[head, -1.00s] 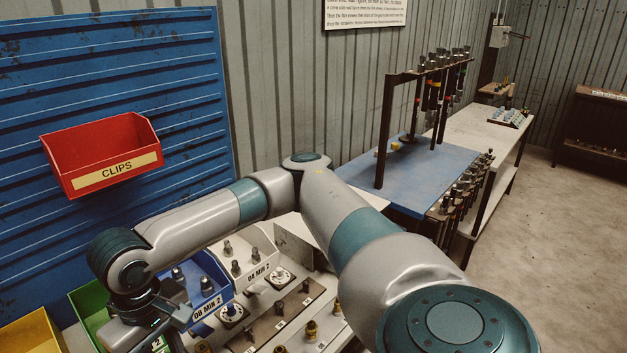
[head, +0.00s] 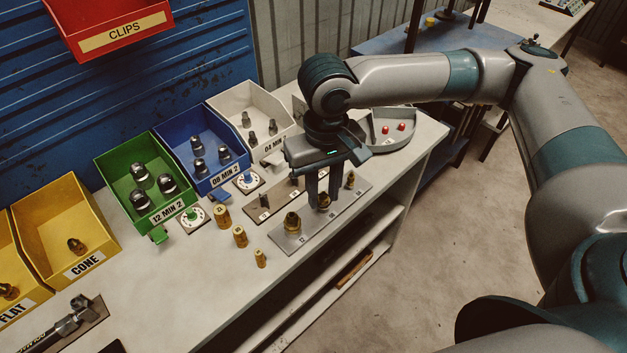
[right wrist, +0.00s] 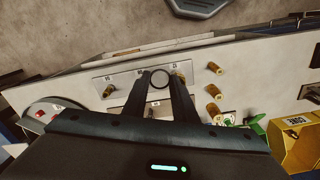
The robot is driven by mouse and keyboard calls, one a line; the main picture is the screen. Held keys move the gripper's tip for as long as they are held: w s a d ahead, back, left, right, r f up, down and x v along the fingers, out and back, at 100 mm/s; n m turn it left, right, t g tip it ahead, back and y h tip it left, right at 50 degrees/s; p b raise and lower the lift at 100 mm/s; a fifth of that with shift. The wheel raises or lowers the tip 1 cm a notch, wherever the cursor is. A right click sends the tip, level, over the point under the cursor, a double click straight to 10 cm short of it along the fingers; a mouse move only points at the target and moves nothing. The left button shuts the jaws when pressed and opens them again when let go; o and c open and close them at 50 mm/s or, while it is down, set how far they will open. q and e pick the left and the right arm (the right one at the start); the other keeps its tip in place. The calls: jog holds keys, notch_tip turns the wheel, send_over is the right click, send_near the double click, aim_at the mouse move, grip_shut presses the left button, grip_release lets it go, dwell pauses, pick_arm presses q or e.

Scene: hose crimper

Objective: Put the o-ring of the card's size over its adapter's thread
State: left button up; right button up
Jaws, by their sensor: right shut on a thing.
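My right gripper (head: 322,203) is over the grey plate (head: 345,216) of brass adapters, fingers pointing down. In the right wrist view its fingers (right wrist: 160,82) are shut on a dark o-ring (right wrist: 159,70). The middle adapter (head: 324,200) shows at the fingertips in the head view; I cannot tell whether the ring is above it or around its thread. A larger adapter (head: 292,223) stands at the plate's near left end, a smaller one (head: 351,180) at its far end. The size card cannot be made out. My left gripper is not in view.
Loose brass fittings (head: 240,237) stand left of the plate. Green (head: 165,210), blue (head: 230,178) and white (head: 280,140) bins of fittings line the back. A grey tray (head: 408,140) with two red pieces is behind the gripper. The bench's front edge is close to the plate.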

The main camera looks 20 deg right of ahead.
jog(key=shift+s+d, duration=0.1)
jog(key=shift+d, duration=0.15)
dwell(0.3)
jog(key=n, duration=0.1)
jog(key=w+a+n, duration=0.1)
jog(key=n, duration=0.1)
jog(key=shift+w+a+f, duration=0.1)
jog(key=shift+w+a, duration=0.1)
jog(key=shift+a, duration=0.1)
jog(key=w+a+n, duration=0.1)
jog(key=n, duration=0.2)
jog(key=w+a+n, duration=0.1)
jog(key=a+n, duration=0.1)
jog(key=n, duration=0.1)
jog(key=w+a+n, duration=0.1)
jog(key=n, duration=0.3)
jog(key=shift+w+a+f+p, duration=0.15)
jog(key=shift+f+p, duration=0.15)
